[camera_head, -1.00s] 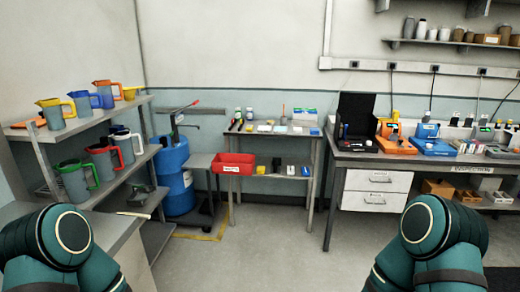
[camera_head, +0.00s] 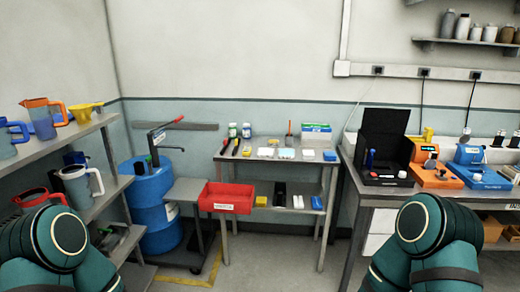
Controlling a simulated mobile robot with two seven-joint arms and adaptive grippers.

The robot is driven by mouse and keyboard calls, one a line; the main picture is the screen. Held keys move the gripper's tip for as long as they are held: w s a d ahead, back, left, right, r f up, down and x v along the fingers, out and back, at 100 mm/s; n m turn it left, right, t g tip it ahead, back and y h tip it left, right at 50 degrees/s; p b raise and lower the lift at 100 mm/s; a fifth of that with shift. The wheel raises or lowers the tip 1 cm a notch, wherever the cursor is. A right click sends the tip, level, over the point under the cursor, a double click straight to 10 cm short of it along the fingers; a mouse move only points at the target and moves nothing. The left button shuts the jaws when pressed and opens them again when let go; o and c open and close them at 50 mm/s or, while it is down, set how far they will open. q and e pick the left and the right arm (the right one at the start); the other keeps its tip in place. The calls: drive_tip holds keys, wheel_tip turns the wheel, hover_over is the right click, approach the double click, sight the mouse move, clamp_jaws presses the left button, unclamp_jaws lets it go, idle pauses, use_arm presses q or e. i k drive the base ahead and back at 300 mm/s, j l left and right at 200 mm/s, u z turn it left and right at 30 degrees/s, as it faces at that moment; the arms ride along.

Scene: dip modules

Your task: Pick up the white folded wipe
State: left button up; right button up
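Several small flat items lie on the top of the grey table (camera_head: 233,157) in the middle. Among them are a white flat piece (camera_head: 265,152), a pale bluish one (camera_head: 285,154) and another small white one (camera_head: 308,155). They are too small for me to tell which is the folded wipe. Both my grippers are out of view; only my dark green arm links show at the bottom left and bottom right, well short of the table.
A red bin (camera_head: 226,197) sits at the table's left front, near a blue drum (camera_head: 150,190). A shelf with jugs (camera_head: 80,184) stands left. A bench with a black open case (camera_head: 385,140) and an orange device (camera_head: 425,152) stands right. Floor before the table is clear.

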sight(307, 155)
drive_tip(key=i+z, duration=0.15)
drive_tip(key=i, duration=0.3)
drive_tip(key=i+j+z, duration=0.1)
drive_tip(key=i, duration=0.35)
drive_tip(key=i+j+z, duration=0.15)
drive_tip(key=i, duration=0.3)
drive_tip(key=i+j+z, duration=0.2)
drive_tip(key=i+z, duration=0.3)
drive_tip(key=i+j+z, duration=0.25)
drive_tip(key=z, duration=0.25)
drive_tip(key=j, duration=0.1)
